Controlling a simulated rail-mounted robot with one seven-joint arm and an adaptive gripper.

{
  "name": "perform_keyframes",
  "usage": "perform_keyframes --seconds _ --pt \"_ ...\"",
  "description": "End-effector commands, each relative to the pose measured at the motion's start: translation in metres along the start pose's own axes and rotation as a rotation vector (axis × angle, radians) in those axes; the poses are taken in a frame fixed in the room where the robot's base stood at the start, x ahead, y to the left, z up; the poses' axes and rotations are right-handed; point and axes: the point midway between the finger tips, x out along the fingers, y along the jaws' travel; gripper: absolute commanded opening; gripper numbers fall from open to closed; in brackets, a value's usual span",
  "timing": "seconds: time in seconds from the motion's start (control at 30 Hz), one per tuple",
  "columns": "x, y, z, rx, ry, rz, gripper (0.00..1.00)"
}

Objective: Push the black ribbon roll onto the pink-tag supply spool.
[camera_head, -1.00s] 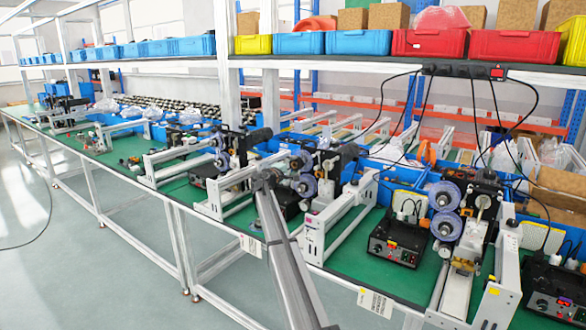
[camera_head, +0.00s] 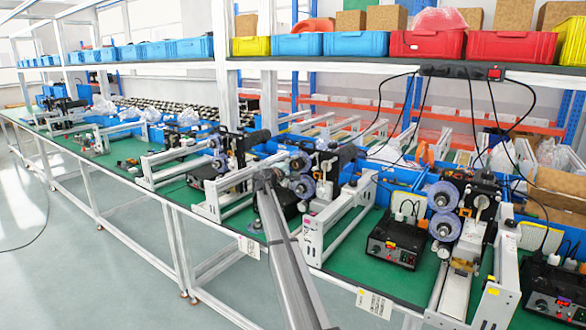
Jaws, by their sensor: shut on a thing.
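A grey link of my arm rises from the bottom middle of the head view. My gripper (camera_head: 265,180) is at its dark far end, in front of a coder in the middle of the row. It is shut on the black ribbon roll, but the fingers and the roll's outline blend into the dark parts there. Purple-rimmed spools (camera_head: 301,176) sit on the coder just right of my gripper. Larger spools (camera_head: 444,210) sit on the coder at the right.
White coder frames (camera_head: 338,215) and black control boxes (camera_head: 398,243) stand close together on the green bench (camera_head: 345,270). Black cables (camera_head: 471,110) hang from the shelf. Blue and red bins (camera_head: 428,43) line the shelf. The floor (camera_head: 60,270) at left is clear.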

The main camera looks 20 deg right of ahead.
Motion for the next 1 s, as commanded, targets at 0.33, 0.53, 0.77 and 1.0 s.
perform_keyframes --seconds 0.33,0.53,0.77,1.0 --pt "0.007 0.000 0.000 0.000 0.000 0.000 0.30" --pt "0.010 0.000 0.000 0.000 0.000 0.000 0.30" --pt "0.014 0.000 -0.001 0.000 0.001 0.000 0.30" --pt "0.018 0.000 -0.001 0.000 0.001 0.000 0.30"
